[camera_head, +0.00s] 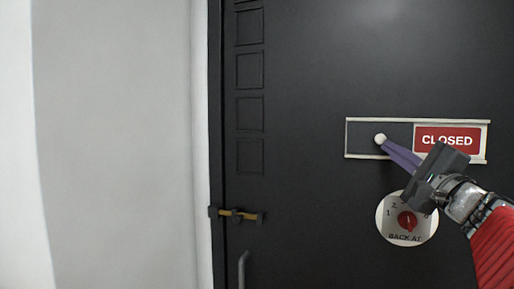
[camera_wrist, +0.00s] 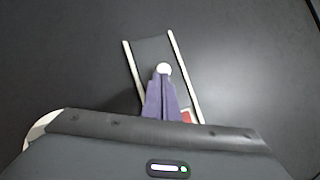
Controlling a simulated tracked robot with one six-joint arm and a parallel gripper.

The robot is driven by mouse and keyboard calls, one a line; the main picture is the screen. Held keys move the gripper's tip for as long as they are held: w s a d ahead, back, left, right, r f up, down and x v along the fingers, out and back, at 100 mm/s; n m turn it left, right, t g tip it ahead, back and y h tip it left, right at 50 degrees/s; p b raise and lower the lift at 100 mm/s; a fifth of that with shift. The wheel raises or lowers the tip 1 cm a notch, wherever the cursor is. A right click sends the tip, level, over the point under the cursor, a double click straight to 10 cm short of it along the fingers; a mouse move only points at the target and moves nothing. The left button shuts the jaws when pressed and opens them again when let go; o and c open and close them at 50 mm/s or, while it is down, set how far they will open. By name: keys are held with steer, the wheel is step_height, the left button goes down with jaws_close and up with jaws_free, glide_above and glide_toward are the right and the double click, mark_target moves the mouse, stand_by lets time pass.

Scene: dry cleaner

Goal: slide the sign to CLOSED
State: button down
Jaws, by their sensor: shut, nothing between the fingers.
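The sliding sign (camera_head: 458,132) is a pale-framed strip on the dark door. Its right part shows a red panel reading CLOSED, and its left part is a bare dark panel. A round white knob (camera_head: 380,139) sits on the strip, left of the red panel. My gripper (camera_head: 385,145) is shut, with its purple fingers together and their tips at the knob. In the wrist view the knob (camera_wrist: 163,68) shows just beyond the fingertips (camera_wrist: 162,77); I cannot tell whether they touch. The fingers and gripper body hide most of the red panel there.
A round white BACK AT dial (camera_head: 391,225) with a red centre is below the sign, partly behind my gripper. A brass latch (camera_head: 238,214) and a grey handle (camera_head: 242,268) are at the door's left edge. A pale wall (camera_head: 120,140) lies further left.

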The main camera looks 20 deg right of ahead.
steer(key=shift+s+d+f, duration=0.1)
steer(key=d+f+v, duration=0.1)
steer(key=v, duration=1.1)
steer(key=shift+s+d, duration=0.35)
steer(key=shift+d, duration=0.35)
steer(key=shift+f, duration=0.1)
